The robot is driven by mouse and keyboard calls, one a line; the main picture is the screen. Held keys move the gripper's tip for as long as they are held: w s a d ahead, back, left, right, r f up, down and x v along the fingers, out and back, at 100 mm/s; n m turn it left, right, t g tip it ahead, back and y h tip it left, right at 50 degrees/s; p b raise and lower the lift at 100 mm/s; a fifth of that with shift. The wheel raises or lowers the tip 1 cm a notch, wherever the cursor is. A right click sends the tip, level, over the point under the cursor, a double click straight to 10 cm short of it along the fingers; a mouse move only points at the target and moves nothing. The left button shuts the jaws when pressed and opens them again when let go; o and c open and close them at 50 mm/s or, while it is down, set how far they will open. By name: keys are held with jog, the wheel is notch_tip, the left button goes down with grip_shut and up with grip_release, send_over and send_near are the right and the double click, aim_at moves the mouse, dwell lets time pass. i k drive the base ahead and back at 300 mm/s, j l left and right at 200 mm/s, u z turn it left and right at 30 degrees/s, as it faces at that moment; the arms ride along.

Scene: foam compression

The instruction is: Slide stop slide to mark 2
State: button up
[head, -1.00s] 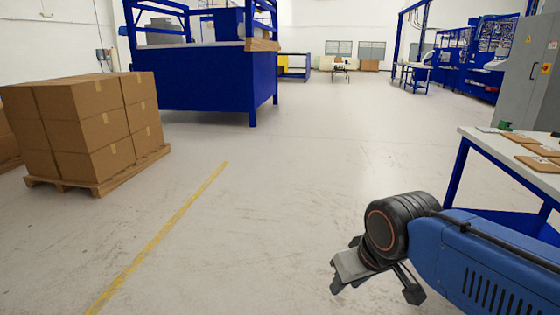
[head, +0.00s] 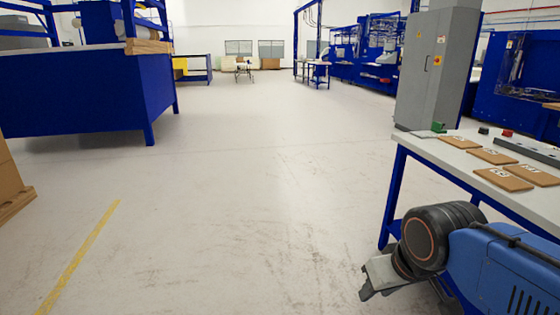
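My gripper (head: 402,289) is at the lower right, at the end of my blue arm, low in front of the workbench. Its fingers are partly cut off by the frame's bottom and partly hidden by the wrist, and I see nothing held in it. The white-topped workbench (head: 455,158) with blue legs stands at the right. Several brown tiles with pale labels lie on it, such as the front tile (head: 505,179). A grey bar (head: 521,149) lies behind them, with a green block (head: 438,127) and a red block (head: 507,133) near the back. I cannot make out any slide stop or mark 2.
A grey cabinet (head: 436,68) stands behind the bench. A large blue bench (head: 75,100) is at the left, and cardboard boxes (head: 8,180) are at the left edge. A yellow floor line (head: 82,255) runs lower left. The middle floor is clear.

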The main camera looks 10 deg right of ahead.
aim_at(436, 127)
jog(key=i+j+z, duration=0.1)
jog(key=i, duration=1.55)
jog(key=i+z, duration=0.35)
jog(key=i+j+z, duration=0.1)
jog(key=i+z, duration=0.3)
jog(key=i, duration=0.15)
jog(key=i+j+z, duration=0.2)
jog(key=i+z, duration=0.15)
jog(key=i, duration=0.05)
